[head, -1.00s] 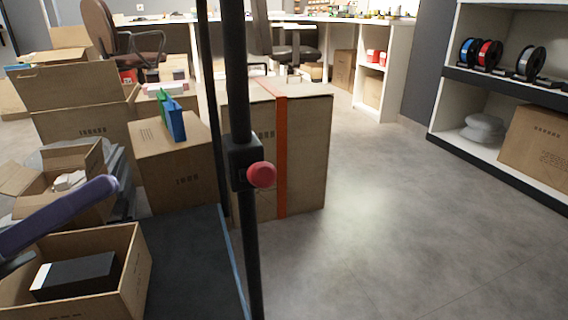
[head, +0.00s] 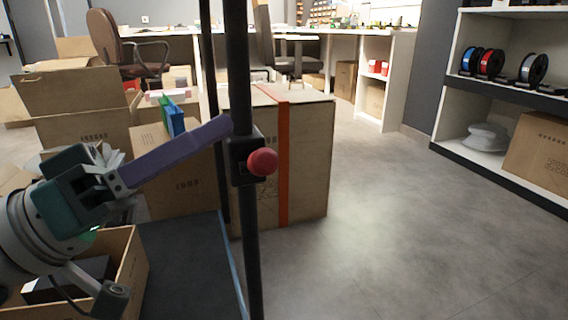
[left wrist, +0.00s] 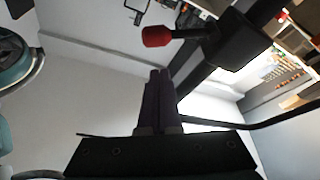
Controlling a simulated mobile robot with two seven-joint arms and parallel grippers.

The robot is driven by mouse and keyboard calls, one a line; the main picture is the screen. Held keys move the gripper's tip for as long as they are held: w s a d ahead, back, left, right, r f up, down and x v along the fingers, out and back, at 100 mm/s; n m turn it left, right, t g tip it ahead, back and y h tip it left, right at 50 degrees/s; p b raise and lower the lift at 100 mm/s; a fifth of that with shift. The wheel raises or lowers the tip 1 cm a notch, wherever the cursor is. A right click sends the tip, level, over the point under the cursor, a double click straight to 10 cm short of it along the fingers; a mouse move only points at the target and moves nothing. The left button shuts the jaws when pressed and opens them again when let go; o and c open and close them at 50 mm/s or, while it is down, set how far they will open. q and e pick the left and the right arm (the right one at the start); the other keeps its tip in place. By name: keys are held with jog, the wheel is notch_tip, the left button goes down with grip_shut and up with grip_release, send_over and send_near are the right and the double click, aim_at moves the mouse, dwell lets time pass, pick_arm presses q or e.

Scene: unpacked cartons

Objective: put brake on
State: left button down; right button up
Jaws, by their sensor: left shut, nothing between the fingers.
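A red knob (head: 263,162) sticks out of a black block (head: 240,160) on a black upright post (head: 237,60). It is the likely brake control. My left gripper (head: 225,124) comes in from the left, with its purple fingers shut and empty. In the head view its tip is just left of the post, a little above the knob's height; I cannot tell whether it touches the post. In the left wrist view the shut fingers (left wrist: 158,75) point up, with the red knob (left wrist: 157,36) just beyond their tips and apart from them. My right gripper is not in view.
The post rises by a dark platform (head: 185,265). A tall carton with an orange strap (head: 310,150) stands behind it. Open and closed cartons (head: 75,90) crowd the left. Shelves with spools (head: 490,63) stand at right. The grey floor (head: 410,220) is clear.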

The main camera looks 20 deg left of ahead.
pick_arm(q)
jog(key=shift+d+f+b, duration=0.3)
jog(key=shift+d+f, duration=0.4)
jog(key=shift+d, duration=0.05)
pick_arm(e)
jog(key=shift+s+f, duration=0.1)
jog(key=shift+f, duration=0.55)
